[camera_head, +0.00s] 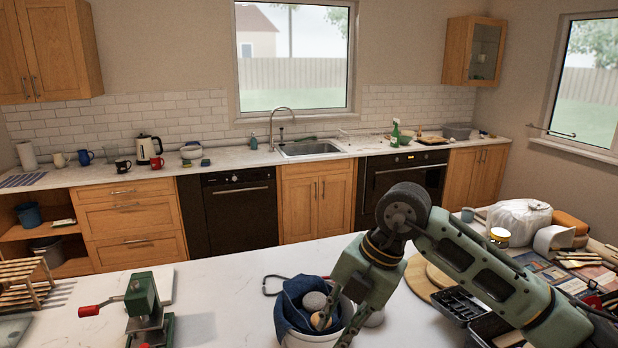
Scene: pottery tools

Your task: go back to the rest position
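My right arm comes in from the right and bends down at the lower middle. Its gripper (335,328) points down over a white bucket (312,339), with its two fingers apart. The bucket holds a dark blue cloth (290,304), a grey rounded piece (314,301) and a tan rounded piece (320,320). The tan piece is close beside the left finger; whether they touch is unclear. The lower ends of the fingers are near the picture's bottom edge. My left gripper is not in view.
A green tool with a red handle (145,304) stands on the white table at left, near a wooden rack (25,283). At right are a round board (420,280), black trays (462,306), a wrapped white block (518,220) and several tools. The table between green tool and bucket is clear.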

